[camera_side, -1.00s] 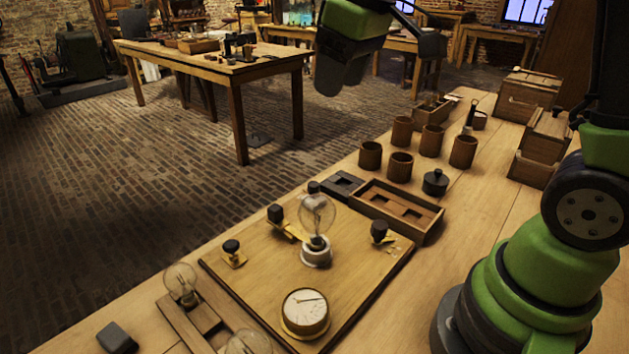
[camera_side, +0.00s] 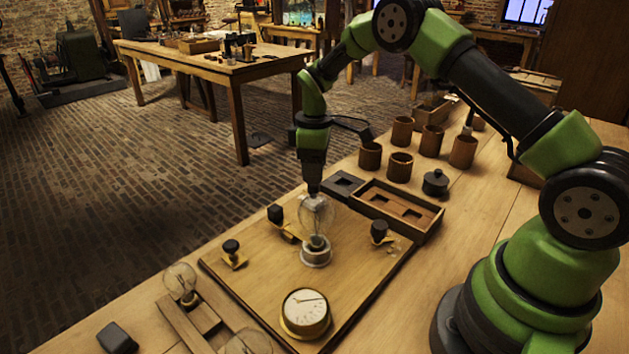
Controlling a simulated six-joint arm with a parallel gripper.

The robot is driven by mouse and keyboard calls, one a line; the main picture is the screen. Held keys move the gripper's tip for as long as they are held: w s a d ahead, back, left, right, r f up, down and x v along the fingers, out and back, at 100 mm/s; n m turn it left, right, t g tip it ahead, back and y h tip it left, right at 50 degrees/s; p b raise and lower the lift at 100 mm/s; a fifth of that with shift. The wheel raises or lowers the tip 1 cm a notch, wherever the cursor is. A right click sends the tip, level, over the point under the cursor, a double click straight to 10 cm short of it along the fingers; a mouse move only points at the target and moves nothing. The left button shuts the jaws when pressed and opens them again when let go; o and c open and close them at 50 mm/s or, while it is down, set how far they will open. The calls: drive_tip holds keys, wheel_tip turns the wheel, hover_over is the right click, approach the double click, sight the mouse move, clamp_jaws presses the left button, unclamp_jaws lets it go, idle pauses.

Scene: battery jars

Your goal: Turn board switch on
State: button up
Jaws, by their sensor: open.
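The wooden board (camera_side: 260,290) lies on the bench with brass fittings, a glass bulb (camera_side: 317,213) in a white socket, and a round dial (camera_side: 305,311). A brass fitting with a black block (camera_side: 276,214) sits left of the bulb. A black knob on a brass plate (camera_side: 232,248) is at the board's left, and another black knob (camera_side: 379,231) at its right. I cannot tell for sure which is the switch. My gripper (camera_side: 313,189) points down just behind the bulb, at the board's far edge. It is open; its fingertips are partly hidden by the bulb.
A wooden tray (camera_side: 428,222) and a dark block (camera_side: 342,185) lie beyond the board. Several brown jars (camera_side: 400,166) and a black lidded pot (camera_side: 435,182) stand behind. Loose bulbs (camera_side: 180,279) rest in a wooden holder at front left, near a dark box (camera_side: 117,337).

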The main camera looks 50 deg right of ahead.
sight(314, 191)
drive_tip(key=shift+f, duration=1.9)
drive_tip(key=c, duration=0.9)
drive_tip(key=shift+c, duration=0.2)
drive_tip(key=shift+m, duration=0.3)
drive_tip(key=m, duration=1.1)
drive_tip(key=shift+a, duration=0.1)
drive_tip(key=shift+m, duration=0.3)
